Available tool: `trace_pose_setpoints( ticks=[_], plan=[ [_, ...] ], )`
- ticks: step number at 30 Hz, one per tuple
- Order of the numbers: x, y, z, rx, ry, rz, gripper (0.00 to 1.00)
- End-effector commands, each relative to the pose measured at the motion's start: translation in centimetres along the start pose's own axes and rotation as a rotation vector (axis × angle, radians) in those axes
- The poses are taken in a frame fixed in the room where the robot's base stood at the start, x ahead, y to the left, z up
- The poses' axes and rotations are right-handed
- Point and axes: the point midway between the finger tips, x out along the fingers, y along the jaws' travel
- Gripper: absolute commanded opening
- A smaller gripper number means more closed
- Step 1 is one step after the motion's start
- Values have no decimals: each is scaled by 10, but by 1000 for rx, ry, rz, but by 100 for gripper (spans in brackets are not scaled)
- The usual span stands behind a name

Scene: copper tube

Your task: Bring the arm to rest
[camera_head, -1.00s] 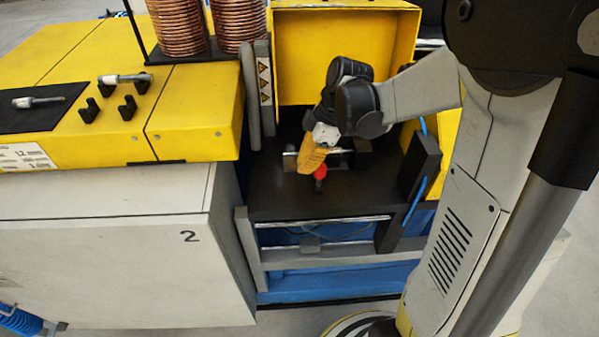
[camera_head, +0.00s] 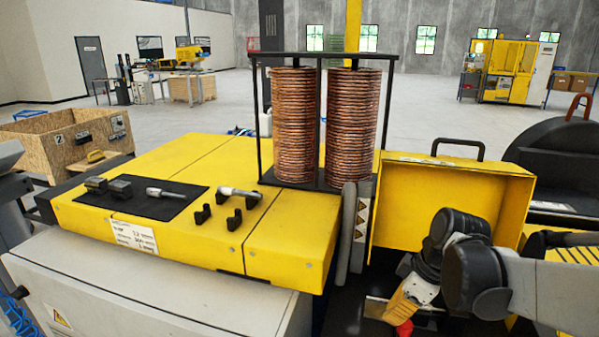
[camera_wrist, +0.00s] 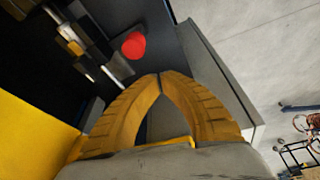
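My gripper (camera_head: 398,306) has yellow fingers and hangs low at the right in the head view, in front of the open yellow hood (camera_head: 445,205). In the wrist view my gripper (camera_wrist: 160,76) has its two ribbed fingers meeting at the tips, with nothing seen between them. A red knob (camera_head: 404,328) is just below the fingers in the head view. In the wrist view the red knob (camera_wrist: 134,45) is beyond the fingertips and appears apart from them. My arm is bent and reaches in from the right.
A grey post (camera_head: 350,230) with warning signs stands left of the gripper. A wooden crate (camera_head: 45,150) is farther left.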

Motion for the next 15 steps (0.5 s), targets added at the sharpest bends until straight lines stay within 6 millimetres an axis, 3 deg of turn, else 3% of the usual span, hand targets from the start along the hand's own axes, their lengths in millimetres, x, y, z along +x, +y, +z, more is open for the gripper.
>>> trace_pose_setpoints(
  ticks=[1, 6, 15],
  plan=[
    [-9, -15, 0, 77, -4, 42, 0],
    [-35, -52, 3, 392, 32, 205, 0],
    [-52, -97, 19, 805, 218, 388, 0]
  ],
)
